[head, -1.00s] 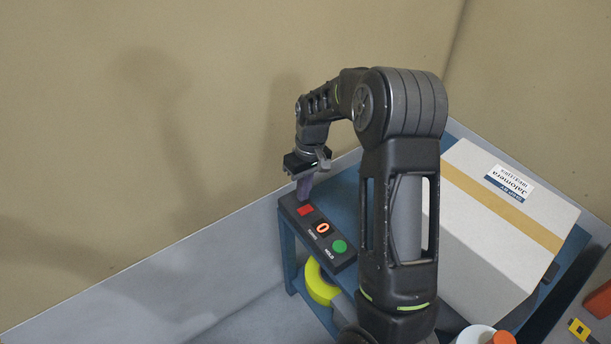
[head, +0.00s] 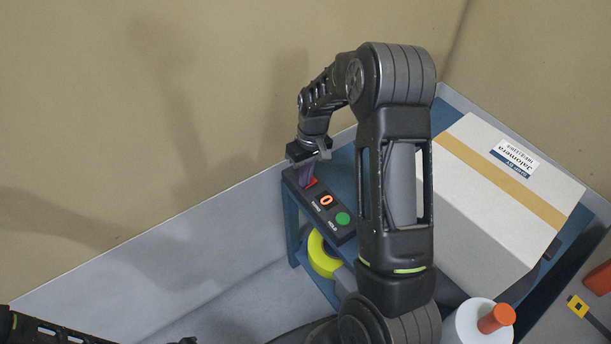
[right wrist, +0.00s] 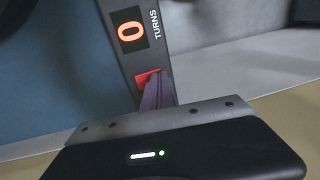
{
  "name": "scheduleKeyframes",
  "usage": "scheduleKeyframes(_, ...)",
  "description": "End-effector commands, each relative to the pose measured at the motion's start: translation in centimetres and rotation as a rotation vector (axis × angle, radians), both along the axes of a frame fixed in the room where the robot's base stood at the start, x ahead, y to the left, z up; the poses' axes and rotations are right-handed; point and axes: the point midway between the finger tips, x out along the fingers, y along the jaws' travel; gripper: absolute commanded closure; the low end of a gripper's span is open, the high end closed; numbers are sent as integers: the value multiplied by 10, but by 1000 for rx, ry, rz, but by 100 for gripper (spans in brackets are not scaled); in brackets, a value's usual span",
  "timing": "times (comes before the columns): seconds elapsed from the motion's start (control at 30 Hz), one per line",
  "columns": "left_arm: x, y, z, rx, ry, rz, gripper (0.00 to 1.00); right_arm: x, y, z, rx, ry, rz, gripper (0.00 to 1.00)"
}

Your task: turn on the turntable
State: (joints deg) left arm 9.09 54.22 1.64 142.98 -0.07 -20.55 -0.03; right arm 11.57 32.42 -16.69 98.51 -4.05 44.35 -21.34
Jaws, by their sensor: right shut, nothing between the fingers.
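A dark control box (head: 335,229) lies along the left edge of the blue cart top. It has a red button (head: 313,182) at its far end, a display (head: 326,200) reading 0, and a green button (head: 343,219) at its near end. My right gripper (head: 308,181) is shut and empty, fingers pointing down at the red button. In the right wrist view, the purple-grey fingers (right wrist: 158,92) cover part of the red button (right wrist: 146,79); whether they touch or press it I cannot tell. The display (right wrist: 130,31) also reads 0 there.
A large taped carton (head: 480,205) fills the right of the blue cart top (head: 447,112). A yellow roll (head: 321,255) sits on the lower shelf. A white roll with an orange top (head: 474,324) stands at the bottom right. A wall rises behind the cart.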

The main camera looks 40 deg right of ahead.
Motion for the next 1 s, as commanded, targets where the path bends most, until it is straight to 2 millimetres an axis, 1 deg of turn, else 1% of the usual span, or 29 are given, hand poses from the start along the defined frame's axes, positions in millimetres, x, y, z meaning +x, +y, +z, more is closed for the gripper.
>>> scheduleKeyframes(0.17, 0, 0, 0, 0, 0, 0, 64, -1, -1, -2, 1, 4, 0, 100)
scheduleKeyframes(0.5, 0, 0, -1, 0, 0, 0, 64, -2, -15, 2, -1, 3, -1, 100)
scheduleKeyframes(0.87, 0, 0, 0, 0, 0, 0, 64, -1, -15, 4, 0, 2, 0, 100)
scheduleKeyframes(1.0, 0, 0, 5, 0, 0, 0, 64, 0, -14, 11, 0, 2, 1, 100)
